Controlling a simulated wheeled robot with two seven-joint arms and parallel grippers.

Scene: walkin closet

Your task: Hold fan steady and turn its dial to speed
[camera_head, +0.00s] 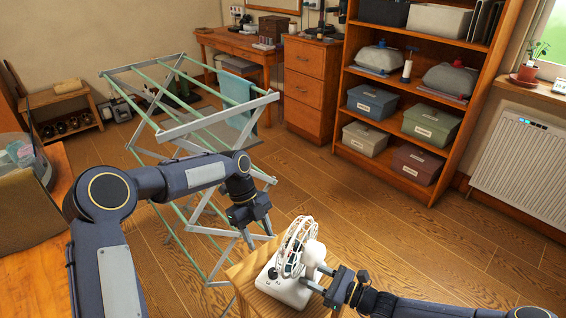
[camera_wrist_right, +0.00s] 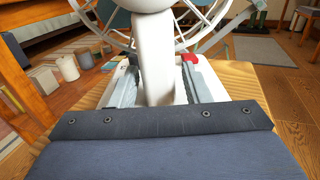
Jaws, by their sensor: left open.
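The white desk fan (camera_head: 287,288) stands upright on a small wooden stool (camera_head: 245,275), its round cage facing left. My right gripper (camera_head: 318,280) reaches in from the right at the back of the fan. In the right wrist view its fingers (camera_wrist_right: 160,85) lie on both sides of the fan's white neck (camera_wrist_right: 155,50), apparently closed on it. My left gripper (camera_head: 261,234) is open and empty, above and left of the fan, pointing down.
A folding drying rack (camera_head: 190,128) with a blue towel (camera_head: 238,90) stands close behind my left arm. A shelf with boxes (camera_head: 372,102) and a radiator (camera_head: 522,165) are at the back right. The floor right of the stool is clear.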

